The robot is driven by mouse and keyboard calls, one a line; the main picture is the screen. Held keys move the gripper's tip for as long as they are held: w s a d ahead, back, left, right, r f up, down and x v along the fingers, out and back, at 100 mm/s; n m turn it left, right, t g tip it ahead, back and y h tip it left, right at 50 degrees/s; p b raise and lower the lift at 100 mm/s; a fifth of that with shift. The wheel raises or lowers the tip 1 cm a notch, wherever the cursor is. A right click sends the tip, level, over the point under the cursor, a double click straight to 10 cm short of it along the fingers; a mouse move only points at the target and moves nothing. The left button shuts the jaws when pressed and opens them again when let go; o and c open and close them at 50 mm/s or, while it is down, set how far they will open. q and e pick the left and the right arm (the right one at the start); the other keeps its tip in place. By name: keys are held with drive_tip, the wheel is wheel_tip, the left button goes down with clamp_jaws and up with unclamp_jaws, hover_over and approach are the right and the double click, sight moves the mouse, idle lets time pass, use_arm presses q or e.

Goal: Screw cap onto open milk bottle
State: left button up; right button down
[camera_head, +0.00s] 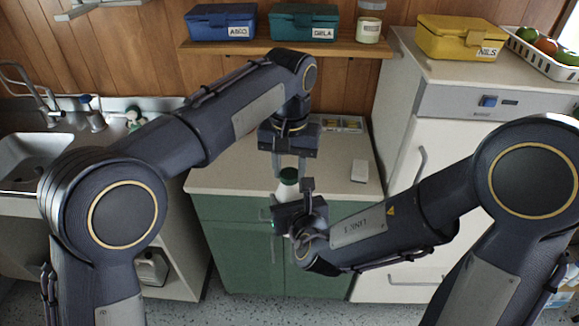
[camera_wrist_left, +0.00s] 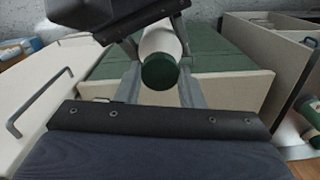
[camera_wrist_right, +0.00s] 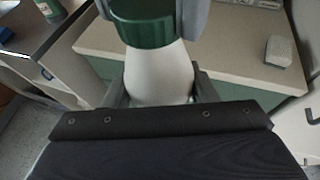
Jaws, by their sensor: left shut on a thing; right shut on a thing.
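A white milk bottle (camera_wrist_right: 158,80) is in my right gripper (camera_head: 297,203), which is shut around its body and holds it above the counter's front part. A dark green cap (camera_head: 289,174) is at the bottle's top, with its lower edge against the neck in the right wrist view (camera_wrist_right: 141,30). My left gripper (camera_head: 289,165) points down from above and is shut on the cap; the cap also shows between its fingers in the left wrist view (camera_wrist_left: 160,73). The bottle's mouth is hidden under the cap, so I cannot tell how far the cap is on.
The counter (camera_head: 230,178) has free room left of the grippers. A small white block (camera_head: 359,171) lies at right, and a sectioned tray (camera_head: 342,125) stands behind. The white fridge (camera_head: 440,130) rises at right; a sink (camera_head: 25,155) is at left.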

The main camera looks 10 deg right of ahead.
use_arm(q)
drive_tip(key=m, duration=0.5)
drive_tip(key=o, duration=1.2)
drive_tip(key=shift+c, duration=0.2)
drive_tip(key=shift+r, duration=0.1)
wheel_tip(320, 180, up, 7)
drive_tip(key=shift+f, duration=0.2)
drive_tip(key=shift+r, duration=0.35)
drive_tip(key=shift+a, duration=0.15)
